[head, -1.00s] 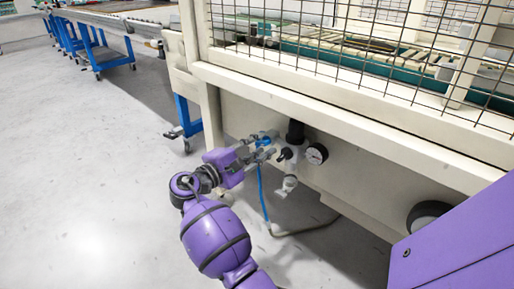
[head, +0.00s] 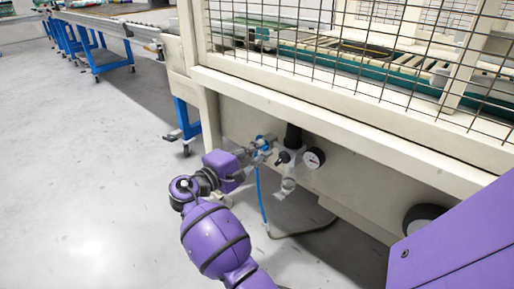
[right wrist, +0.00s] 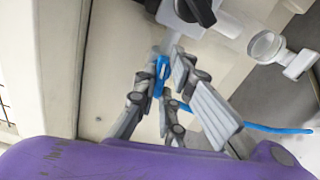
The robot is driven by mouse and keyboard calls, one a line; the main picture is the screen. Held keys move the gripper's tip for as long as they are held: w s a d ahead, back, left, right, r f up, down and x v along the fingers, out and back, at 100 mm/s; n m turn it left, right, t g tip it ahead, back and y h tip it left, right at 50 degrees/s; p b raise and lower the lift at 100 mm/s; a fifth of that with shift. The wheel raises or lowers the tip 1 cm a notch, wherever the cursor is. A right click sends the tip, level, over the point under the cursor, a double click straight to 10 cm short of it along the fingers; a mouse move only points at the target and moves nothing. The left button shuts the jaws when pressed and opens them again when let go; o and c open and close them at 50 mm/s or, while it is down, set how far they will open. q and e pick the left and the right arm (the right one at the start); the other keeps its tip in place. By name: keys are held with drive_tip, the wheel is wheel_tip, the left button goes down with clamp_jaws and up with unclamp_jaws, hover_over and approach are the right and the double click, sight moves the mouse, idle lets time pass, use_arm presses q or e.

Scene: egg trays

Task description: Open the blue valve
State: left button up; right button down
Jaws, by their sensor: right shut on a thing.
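The blue valve (head: 264,141) sits at the left end of a grey pneumatic unit on the cream panel below the mesh guard. In the right wrist view the blue valve (right wrist: 161,76) lies between the fingers of my right gripper (right wrist: 165,80). My right gripper (head: 256,153) is shut on the valve, and its fingers hide part of it. My left gripper is not in view.
A round pressure gauge (head: 314,158) and a black-topped regulator (head: 293,137) stand just right of the valve. A blue hose (head: 261,196) hangs below. A cream frame post (head: 210,118) is close on the left. The floor at the left is clear.

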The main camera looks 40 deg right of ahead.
drive_tip(key=shift+m, duration=1.2)
drive_tip(key=c, duration=1.9)
unclamp_jaws()
drive_tip(key=shift+o, duration=0.3)
drive_tip(key=a, duration=1.2)
drive_tip(key=shift+s, duration=0.45)
